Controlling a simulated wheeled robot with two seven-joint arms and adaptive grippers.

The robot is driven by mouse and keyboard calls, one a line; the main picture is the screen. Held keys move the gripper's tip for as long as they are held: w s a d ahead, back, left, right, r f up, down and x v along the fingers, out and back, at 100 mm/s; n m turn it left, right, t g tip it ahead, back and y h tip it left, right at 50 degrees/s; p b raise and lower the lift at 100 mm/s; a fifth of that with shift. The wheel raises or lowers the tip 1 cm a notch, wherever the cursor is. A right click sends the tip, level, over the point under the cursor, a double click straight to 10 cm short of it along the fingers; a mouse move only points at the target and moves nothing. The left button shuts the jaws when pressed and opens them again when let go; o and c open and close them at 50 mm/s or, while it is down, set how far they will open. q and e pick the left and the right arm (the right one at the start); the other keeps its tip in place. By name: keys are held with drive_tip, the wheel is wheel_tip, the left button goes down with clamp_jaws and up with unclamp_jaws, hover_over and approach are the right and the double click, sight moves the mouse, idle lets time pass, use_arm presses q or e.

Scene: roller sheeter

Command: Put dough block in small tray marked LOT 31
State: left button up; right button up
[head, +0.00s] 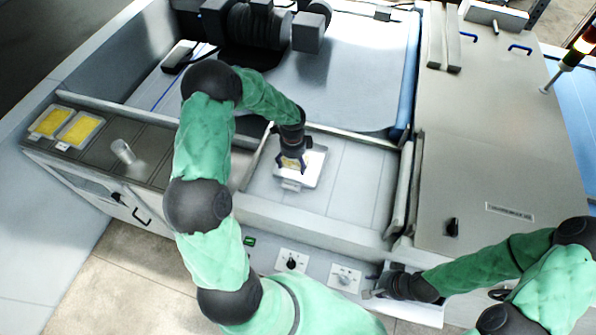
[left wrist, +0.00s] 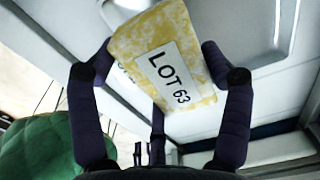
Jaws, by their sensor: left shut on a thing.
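A pale yellow dough block (left wrist: 200,98) with a white label reading LOT 63 is between the fingers of my left gripper (left wrist: 158,62), which is shut on it. In the head view my left gripper (head: 291,164) is over a small white tray (head: 312,172) on the grey machine bed, and hides most of the block. The tray has a small tag at its front, too small to read there. In the left wrist view a tag behind the block is partly hidden. My right gripper (head: 378,287) is low by the front panel; its fingers are unclear.
Two small trays with yellow dough (head: 50,121) (head: 80,129) stand on the left counter, with tags too small to read. A clear cylinder (head: 122,151) stands beside them. Raised rails (head: 310,225) border the bed. Rollers (head: 262,38) are behind. Knobs (head: 291,262) sit on the front panel.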

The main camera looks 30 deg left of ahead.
sight(298, 163)
use_arm(q)
drive_tip(key=shift+w+d+f+b, duration=0.25)
drive_tip(key=shift+w+f+b, duration=0.05)
drive_tip(key=shift+w+f, duration=0.5)
drive_tip(key=shift+w+d+f, duration=0.15)
drive_tip(key=shift+f, duration=0.15)
wheel_tip(298, 163, down, 3)
drive_tip(key=shift+f+b, duration=0.1)
drive_tip(key=shift+b, duration=1.05)
drive_tip(key=o, duration=1.3)
wheel_tip(298, 163, up, 12)
drive_tip(key=p, duration=0.7)
drive_tip(key=shift+p, duration=0.35)
